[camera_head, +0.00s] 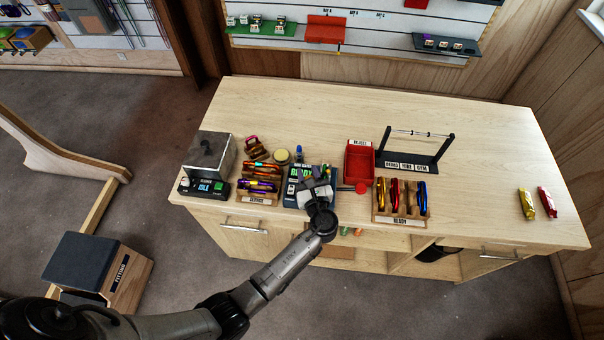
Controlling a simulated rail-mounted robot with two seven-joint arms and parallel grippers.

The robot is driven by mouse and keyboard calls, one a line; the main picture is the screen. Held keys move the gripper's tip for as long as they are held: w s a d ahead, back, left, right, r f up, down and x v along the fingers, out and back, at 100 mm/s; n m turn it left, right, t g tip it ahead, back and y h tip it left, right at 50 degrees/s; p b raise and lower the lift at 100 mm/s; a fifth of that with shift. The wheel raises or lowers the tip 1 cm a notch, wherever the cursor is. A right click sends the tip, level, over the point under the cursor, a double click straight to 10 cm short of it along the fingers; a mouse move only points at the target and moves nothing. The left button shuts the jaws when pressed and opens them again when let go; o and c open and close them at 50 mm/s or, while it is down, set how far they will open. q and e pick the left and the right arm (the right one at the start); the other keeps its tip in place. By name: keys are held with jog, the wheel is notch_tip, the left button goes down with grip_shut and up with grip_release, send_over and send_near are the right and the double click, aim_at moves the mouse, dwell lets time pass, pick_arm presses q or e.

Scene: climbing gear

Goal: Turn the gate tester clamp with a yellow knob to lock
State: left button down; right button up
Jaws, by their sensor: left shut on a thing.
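The gate tester (297,186) is a dark box with a lit green display, near the front edge of the workbench. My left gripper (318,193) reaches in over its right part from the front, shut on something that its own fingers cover. A yellow clamp knob cannot be made out; the gripper hides that part of the tester. My right gripper is not in view.
Left of the tester are a service rack (257,190) with carabiners, a second device (204,187) and a yellowish round tin (282,156). Right are a red reject bin (359,160), a ready rack (399,212) and a black stand (413,160). The workbench's right half (490,150) is mostly clear.

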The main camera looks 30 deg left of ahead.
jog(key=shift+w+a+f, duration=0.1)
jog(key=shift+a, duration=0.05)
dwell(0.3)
pick_arm(q)
jog(key=c, duration=0.8)
grip_release()
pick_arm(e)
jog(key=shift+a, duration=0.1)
